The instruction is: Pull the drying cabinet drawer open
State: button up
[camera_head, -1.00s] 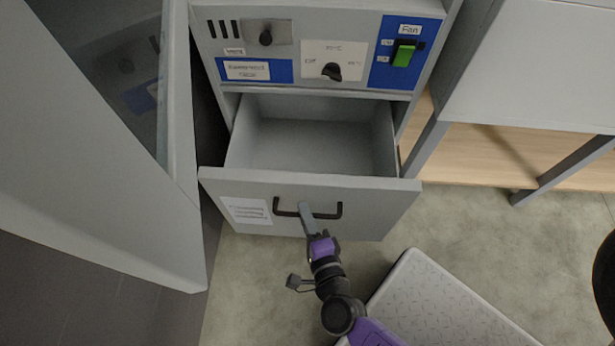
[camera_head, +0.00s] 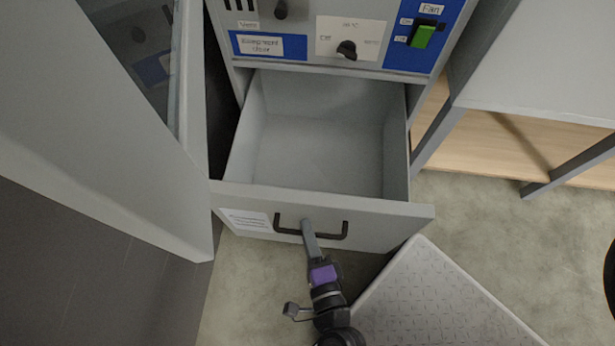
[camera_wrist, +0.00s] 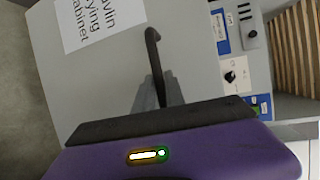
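The grey drying cabinet drawer (camera_head: 372,227) is pulled well out, and its empty inside shows from above. Its black bar handle (camera_head: 287,230) is on the front panel, beside a white label. My gripper (camera_head: 309,229) reaches the handle from the front, with its fingers at the middle of the bar. The drawer front also shows in the wrist view (camera_wrist: 105,75).
The cabinet's control panel (camera_head: 300,45) with knobs and a green fan switch is above the drawer. An open grey door (camera_head: 110,150) stands close on the left. A shelf unit (camera_head: 490,150) is at right. My base lies below right.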

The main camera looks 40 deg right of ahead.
jog(key=o, duration=0.3)
jog(key=p+v, duration=0.1)
jog(key=v, duration=0.6)
jog(key=shift+s+a, duration=0.15)
jog(key=shift+s, duration=0.2)
dwell(0.3)
